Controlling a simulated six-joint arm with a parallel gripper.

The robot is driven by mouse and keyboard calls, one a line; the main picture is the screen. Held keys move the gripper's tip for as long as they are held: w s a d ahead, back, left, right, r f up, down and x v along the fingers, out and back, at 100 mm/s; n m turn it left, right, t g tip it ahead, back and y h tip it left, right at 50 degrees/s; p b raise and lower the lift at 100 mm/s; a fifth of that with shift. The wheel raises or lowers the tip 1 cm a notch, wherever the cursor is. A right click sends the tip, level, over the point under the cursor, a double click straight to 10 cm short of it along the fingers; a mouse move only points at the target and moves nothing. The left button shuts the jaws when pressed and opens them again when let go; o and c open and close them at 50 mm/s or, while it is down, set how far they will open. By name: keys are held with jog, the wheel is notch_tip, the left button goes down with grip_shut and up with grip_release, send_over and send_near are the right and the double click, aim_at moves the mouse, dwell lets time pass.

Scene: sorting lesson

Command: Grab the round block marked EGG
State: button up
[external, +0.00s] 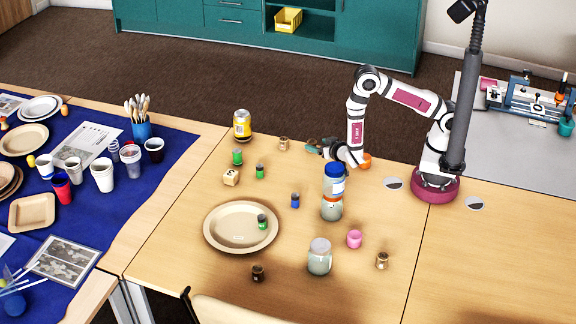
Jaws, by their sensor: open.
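Several small round blocks stand on the wooden table: a green one (237,157), another green one (260,172), a blue one (295,200), a pink one (354,239), and brown or tan ones (283,144) (258,273) (382,260). A further green block (262,221) sits on the beige plate (222,237). The markings are too small to read, so I cannot tell which is marked EGG. My gripper (318,147) is open above the table's back part, right of the back tan block. Its fingertips are small and partly unclear.
A blue-lidded jar (333,182) stands just in front of my gripper, and a clear jar (319,257) is nearer the front. A yellow can (242,124) and a tan cube (231,177) stand at the left. Cups and plates crowd the blue cloth (130,205).

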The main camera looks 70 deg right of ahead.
aim_at(311, 143)
jog(key=x, duration=0.5)
jog(key=shift+r, duration=0.2)
grip_shut()
